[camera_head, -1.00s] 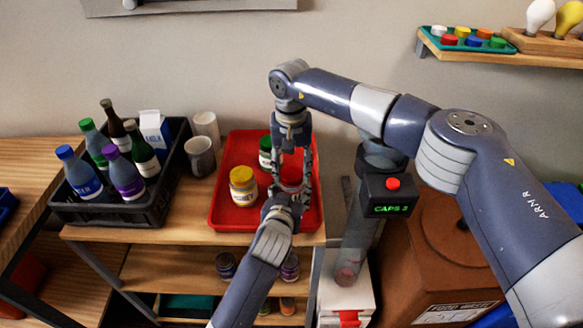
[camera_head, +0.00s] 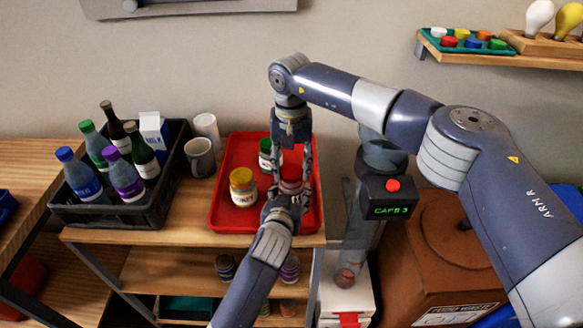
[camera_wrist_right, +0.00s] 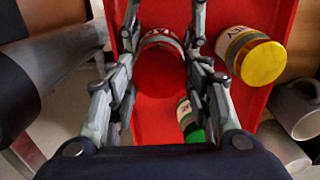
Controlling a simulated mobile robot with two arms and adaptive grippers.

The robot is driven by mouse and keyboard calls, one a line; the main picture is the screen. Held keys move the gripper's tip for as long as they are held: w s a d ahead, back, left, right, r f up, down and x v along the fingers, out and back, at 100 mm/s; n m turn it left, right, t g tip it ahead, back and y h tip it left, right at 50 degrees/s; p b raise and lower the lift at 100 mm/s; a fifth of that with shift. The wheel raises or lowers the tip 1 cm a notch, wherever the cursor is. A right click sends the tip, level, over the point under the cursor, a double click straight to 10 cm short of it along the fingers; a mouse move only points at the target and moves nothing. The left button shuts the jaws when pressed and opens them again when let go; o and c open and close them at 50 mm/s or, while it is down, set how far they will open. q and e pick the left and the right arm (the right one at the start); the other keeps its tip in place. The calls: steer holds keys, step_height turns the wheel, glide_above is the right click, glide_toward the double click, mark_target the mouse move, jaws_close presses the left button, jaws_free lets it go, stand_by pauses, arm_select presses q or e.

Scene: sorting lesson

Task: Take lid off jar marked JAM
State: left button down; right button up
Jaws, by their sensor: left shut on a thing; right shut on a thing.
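A jar with a red lid (camera_head: 291,171) stands at the right side of the red tray (camera_head: 225,222). The lid also shows in the right wrist view (camera_wrist_right: 160,80), with part of the white label (camera_wrist_right: 159,41); I cannot read the whole word. My left gripper (camera_head: 288,190) comes from the front, its fingers around the jar body. My right gripper (camera_head: 292,168) reaches down from above, its fingers shut on either side of the lid. The fingers hide much of the jar. I see no clear gap between lid and jar.
A yellow-lidded jar (camera_head: 243,187) stands left in the tray and a green-lidded jar (camera_head: 265,155) behind. Two mugs (camera_head: 200,157) and a black bottle crate (camera_head: 110,214) are further left. A counter display (camera_head: 390,196) stands right, close to my right arm.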

mark_target(291, 170)
arm_select(q)
steer(key=shift+f, duration=0.1)
arm_select(e)
steer(key=shift+r, duration=0.3)
steer(key=shift+r, duration=2)
arm_select(q)
steer(key=c, duration=0.6)
jaws_free()
steer(key=shift+o, duration=0.2)
steer(key=v, duration=1.2)
